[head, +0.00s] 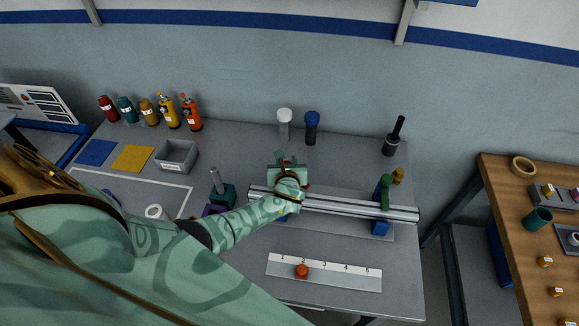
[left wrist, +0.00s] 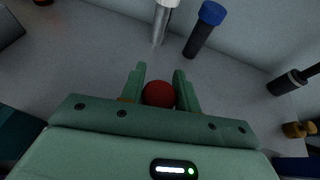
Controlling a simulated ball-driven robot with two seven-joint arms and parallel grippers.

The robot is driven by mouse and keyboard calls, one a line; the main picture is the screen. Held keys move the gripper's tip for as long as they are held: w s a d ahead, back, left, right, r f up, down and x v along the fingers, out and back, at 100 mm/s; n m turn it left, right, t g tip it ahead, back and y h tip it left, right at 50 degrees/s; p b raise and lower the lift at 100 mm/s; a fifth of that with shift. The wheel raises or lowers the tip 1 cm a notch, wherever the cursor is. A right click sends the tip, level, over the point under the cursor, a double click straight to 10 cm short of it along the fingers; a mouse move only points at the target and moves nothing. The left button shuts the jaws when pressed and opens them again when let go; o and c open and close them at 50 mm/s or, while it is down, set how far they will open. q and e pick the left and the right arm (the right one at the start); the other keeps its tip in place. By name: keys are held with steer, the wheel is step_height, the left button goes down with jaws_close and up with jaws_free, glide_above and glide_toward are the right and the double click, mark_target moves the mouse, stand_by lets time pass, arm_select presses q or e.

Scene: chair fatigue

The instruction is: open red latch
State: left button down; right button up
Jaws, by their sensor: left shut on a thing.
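The red latch shows in the left wrist view as a round red knob (left wrist: 158,95) between the two green fingers. My left gripper (left wrist: 158,84) is shut on it. In the head view my left gripper (head: 288,162) is at the left part of a pair of metal rails (head: 340,207), and it hides most of the latch. A green clamp (head: 386,190) stands across the right part of the rails. My right gripper is not in view.
Behind the rails stand a white-capped post (head: 285,122) and a blue-capped post (head: 312,127). A black-handled tool (head: 393,139) is at the back right. A grey bin (head: 177,156) and several bottles are at left.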

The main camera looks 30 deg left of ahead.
arm_select(q)
steer(key=shift+n+g+y+b, duration=0.35)
steer(key=shift+n+g+y, duration=0.35)
steer(key=shift+n+y, duration=0.15)
steer(key=n+g+y+b, duration=0.2)
steer(key=n, duration=0.1)
steer(key=shift+s+a+f+g, duration=0.1)
steer(key=shift+s+a+g, duration=0.1)
steer(key=shift+g, duration=0.1)
steer(key=shift+s+a+n+g+y+b, duration=0.1)
steer(key=shift+n+g+y+b, duration=0.55)
steer(key=shift+n+g, duration=0.35)
steer(key=shift+r, duration=0.2)
steer(key=c, duration=1)
jaws_free()
steer(key=shift+c, duration=0.2)
